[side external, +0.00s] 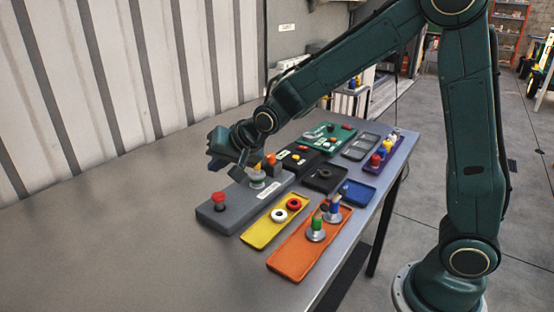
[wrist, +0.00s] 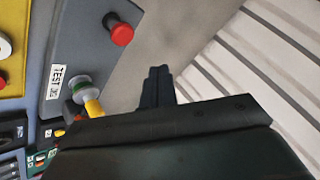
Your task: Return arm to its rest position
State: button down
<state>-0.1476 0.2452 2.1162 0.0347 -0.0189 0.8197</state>
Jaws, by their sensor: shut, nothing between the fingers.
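My gripper (side external: 222,160) is over the back left part of the table, just above and beside the grey test box. In the wrist view my gripper (wrist: 158,75) shows its two dark fingers pressed together, with nothing between them. The grey test box (side external: 233,207) carries a red push button (side external: 219,199) at its near left end. A pale, green-ringed fitting (side external: 258,178) with an orange-yellow top stands at its other end, close to my gripper. The same fitting (wrist: 83,92) shows left of the fingers in the wrist view, apart from them.
A yellow tray (side external: 262,234) with a white and a red ring and an orange tray (side external: 290,262) with small parts lie in front. A black box (side external: 318,188), a blue tray (side external: 358,193) and a green board (side external: 318,135) lie behind. The table's left part (side external: 110,240) is bare, beside a corrugated wall.

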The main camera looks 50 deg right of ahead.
dwell(0.5)
jog(key=s+d+r+n+g, duration=0.1)
jog(key=s+d+r+n, duration=0.1)
jog(key=s+r, duration=0.35)
jog(key=s+d+r+n+g, duration=0.1)
jog(key=s+d+r+n, duration=0.1)
jog(key=s, duration=0.7)
jog(key=s+d+n+g+h, duration=0.1)
jog(key=s+d+n, duration=0.1)
jog(key=s, duration=1.5)
jog(key=shift+s+d+n+g, duration=0.25)
jog(key=shift+n+g, duration=0.05)
jog(key=shift+n, duration=0.6)
jog(key=shift+r, duration=0.1)
